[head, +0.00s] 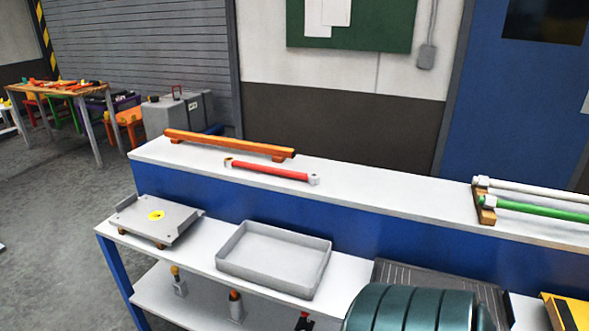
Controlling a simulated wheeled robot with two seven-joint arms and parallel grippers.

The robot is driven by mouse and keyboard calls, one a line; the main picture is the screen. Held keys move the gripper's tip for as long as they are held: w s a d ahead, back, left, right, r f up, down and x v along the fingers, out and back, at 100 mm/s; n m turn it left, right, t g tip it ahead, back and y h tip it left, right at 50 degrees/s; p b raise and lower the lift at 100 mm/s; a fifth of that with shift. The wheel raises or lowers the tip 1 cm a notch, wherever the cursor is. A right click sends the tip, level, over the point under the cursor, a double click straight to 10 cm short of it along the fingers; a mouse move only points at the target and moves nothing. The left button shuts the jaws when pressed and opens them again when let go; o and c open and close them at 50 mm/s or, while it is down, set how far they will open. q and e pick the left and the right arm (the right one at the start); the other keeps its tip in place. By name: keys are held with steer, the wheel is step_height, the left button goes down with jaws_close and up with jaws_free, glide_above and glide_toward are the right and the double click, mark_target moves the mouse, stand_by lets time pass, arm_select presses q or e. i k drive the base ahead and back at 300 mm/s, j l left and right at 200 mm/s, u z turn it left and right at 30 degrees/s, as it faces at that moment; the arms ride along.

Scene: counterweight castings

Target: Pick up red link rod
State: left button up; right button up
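The red link rod (270,171) lies on the white top of the upper shelf (375,195), left of the middle of the head view. It has a pale grey eye at its right end and a yellowish one at its left end. An orange-brown wooden bar (228,144) on small feet lies just behind it, roughly parallel and apart from it. Nothing covers the rod. Neither of my grippers shows in the head view.
A white and a green rod (540,209) rest on a wooden block at right. A grey tray (222,263) and metal plate (158,216) sit on the lower shelf. A teal ribbed body (412,310) fills the bottom edge. The upper shelf's middle is clear.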

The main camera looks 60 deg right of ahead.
mark_target(312, 179)
steer(key=l+z, duration=0.1)
steer(key=z, duration=0.75)
steer(key=i+z, duration=0.1)
steer(key=z, duration=0.35)
steer(key=l+z, duration=0.1)
steer(key=z, duration=0.35)
steer(key=i+j+z, duration=0.7)
steer(key=j, duration=0.2)
steer(key=i+j+z, duration=0.1)
steer(key=j+z, duration=0.15)
steer(key=j, duration=0.1)
